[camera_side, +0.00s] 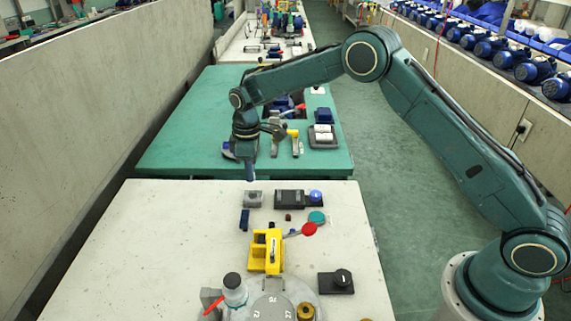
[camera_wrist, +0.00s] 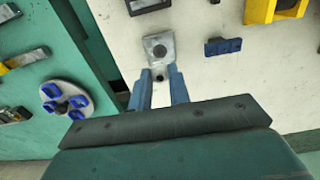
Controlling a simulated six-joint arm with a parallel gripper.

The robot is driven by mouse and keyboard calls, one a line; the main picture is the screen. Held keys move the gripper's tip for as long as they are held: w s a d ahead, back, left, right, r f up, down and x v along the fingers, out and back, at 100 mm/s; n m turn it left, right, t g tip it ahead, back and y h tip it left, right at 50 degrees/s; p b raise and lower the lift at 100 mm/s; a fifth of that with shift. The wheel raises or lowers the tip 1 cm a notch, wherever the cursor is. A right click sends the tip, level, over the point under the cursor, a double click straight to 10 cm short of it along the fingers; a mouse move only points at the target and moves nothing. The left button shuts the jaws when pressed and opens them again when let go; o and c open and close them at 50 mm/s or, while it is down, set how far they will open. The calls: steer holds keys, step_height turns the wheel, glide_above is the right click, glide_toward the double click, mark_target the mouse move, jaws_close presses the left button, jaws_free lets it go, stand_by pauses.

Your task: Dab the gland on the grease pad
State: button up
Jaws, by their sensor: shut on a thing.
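My gripper (camera_side: 250,179) points down over the far edge of the pale bench. In the wrist view its two blue fingers (camera_wrist: 160,84) are closed on a small dark piece (camera_wrist: 160,76), likely the gland, mostly hidden between the tips. In the side view the piece is too small to make out. A grey square block (camera_side: 252,198) with a dark round spot lies just beyond the fingertips in the wrist view (camera_wrist: 159,47). I cannot tell for certain which thing is the grease pad. A teal round disc (camera_side: 317,217) lies flat to the right.
A dark box (camera_side: 289,198) with a blue dome (camera_side: 315,195) stands right of the grey block. The bench's left side is clear. A green table (camera_side: 180,140) adjoins behind.

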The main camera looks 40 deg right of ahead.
steer(key=shift+s+d, duration=0.1)
stand_by(0.3)
steer(key=shift+s+d+r, duration=0.1)
steer(key=shift+s+d, duration=0.2)
steer(key=shift+s, duration=0.15)
steer(key=s+d, duration=0.3)
steer(key=s, duration=0.5)
steer(key=s+d, duration=0.3)
steer(key=s, duration=0.5)
steer(key=shift+s+d+r, duration=0.15)
steer(key=shift+d+r, duration=0.15)
steer(key=shift+d, duration=0.05)
steer(key=shift+f, duration=0.15)
glide_above(317, 217)
steer(key=shift+f, duration=2.85)
steer(key=shift+f, duration=0.5)
steer(key=shift+r, duration=0.15)
